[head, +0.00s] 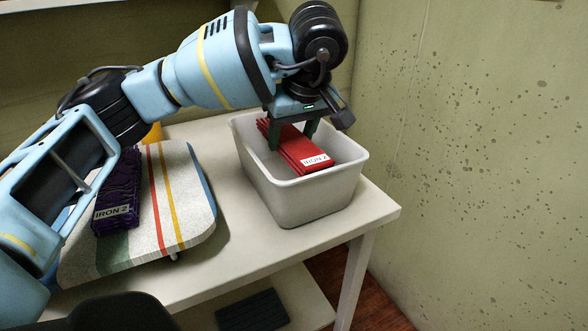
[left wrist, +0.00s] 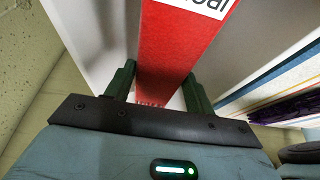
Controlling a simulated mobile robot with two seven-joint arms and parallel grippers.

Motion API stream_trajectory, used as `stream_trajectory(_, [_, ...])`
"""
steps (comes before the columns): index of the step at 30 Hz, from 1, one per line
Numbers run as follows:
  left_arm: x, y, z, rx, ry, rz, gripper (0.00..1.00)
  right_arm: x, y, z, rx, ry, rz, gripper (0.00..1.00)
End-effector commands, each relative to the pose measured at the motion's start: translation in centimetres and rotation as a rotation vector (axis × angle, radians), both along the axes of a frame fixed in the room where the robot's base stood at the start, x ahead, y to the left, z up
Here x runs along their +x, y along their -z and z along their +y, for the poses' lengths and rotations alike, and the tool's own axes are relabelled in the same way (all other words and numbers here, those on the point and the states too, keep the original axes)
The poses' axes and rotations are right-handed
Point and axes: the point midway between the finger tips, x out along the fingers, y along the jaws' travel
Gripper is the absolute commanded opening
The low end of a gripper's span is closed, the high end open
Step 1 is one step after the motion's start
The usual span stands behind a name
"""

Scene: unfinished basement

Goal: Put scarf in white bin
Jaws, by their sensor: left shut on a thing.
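The scarf (head: 290,150) is a red folded cloth with a white label at its near end. It lies within the opening of the white bin (head: 305,195); whether it touches the bin's floor is hidden. My left gripper (head: 292,138) reaches down over the bin and is shut on the scarf, one green finger on each side. In the left wrist view, the red scarf (left wrist: 180,50) runs between the fingers (left wrist: 158,80), with a fringe at its lower end. My right gripper is not in view.
A striped ironing board (head: 195,200) stands left of the bin, bearing a purple folded cloth (head: 122,195) with a label. The white table (head: 250,262) has bare space in front of the bin. A spotted wall (head: 470,150) rises at the right. A dark item (head: 252,311) lies on the lower shelf.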

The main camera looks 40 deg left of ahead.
Motion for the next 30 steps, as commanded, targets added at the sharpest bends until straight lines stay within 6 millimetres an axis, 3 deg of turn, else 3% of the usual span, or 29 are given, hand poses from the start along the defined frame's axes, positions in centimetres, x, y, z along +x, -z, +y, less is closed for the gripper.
stream_trajectory(3, [0.0,1.5,0.0,0.000,0.001,0.002,0.30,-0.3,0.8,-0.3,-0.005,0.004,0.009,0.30])
stream_trajectory(11, [0.0,1.9,0.0,0.000,0.000,-0.001,0.30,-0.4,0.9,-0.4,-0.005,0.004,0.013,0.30])
stream_trajectory(19, [0.0,5.2,0.0,0.000,0.000,0.001,0.30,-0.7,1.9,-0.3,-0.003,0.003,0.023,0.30])
stream_trajectory(30, [0.0,5.5,0.0,0.000,0.000,-0.001,0.30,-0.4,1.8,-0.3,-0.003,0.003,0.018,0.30])
